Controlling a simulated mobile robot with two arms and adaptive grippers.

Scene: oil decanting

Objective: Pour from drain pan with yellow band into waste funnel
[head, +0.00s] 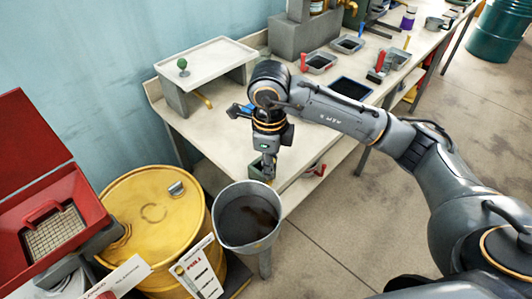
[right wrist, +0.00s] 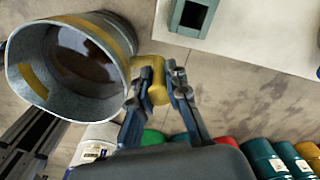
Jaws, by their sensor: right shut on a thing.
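The grey drain pan (head: 230,236) is a round, deep vessel with dark liquid in it, close to the near corner of the bench. In the right wrist view the pan (right wrist: 22,55) shows yellow band markings and a yellow handle (right wrist: 157,90). My right gripper (head: 268,178) is shut on this handle; its fingers (right wrist: 158,88) show on both sides of it. In the head view the pan looks roughly upright, its mouth facing up. I cannot tell for certain which thing is the waste funnel. My left gripper is not in view.
A yellow drum (head: 150,210) stands just left of the pan. A red box (head: 75,185) with an open lid and a grate is at far left. The bench (head: 215,125) carries trays and a raised white stand (head: 205,57). Open floor (head: 335,225) lies to the right.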

